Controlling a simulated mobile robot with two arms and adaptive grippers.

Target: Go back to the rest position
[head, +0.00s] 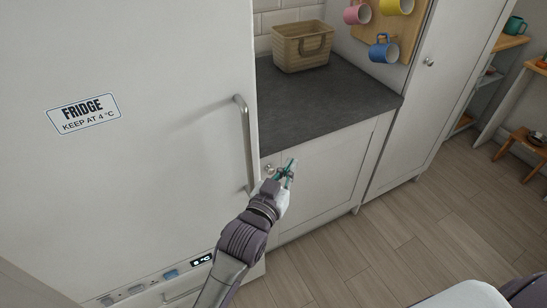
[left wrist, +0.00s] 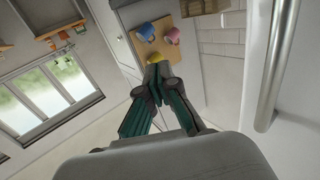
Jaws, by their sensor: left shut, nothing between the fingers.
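My left gripper (head: 289,172) is shut and empty in the head view. It is in front of the white cabinet door (head: 328,175) below the slate worktop, right of and a little below the fridge handle's middle. In the left wrist view its green-padded fingers (left wrist: 157,72) come together at their tips with nothing between them. My right gripper is in neither view.
The white fridge (head: 160,190) with its long metal handle (head: 246,145) stands left of the gripper. A woven basket (head: 302,46) sits on the slate worktop (head: 325,95). Mugs hang on a wooden board (head: 408,30). Floor (head: 400,240) at right is clear.

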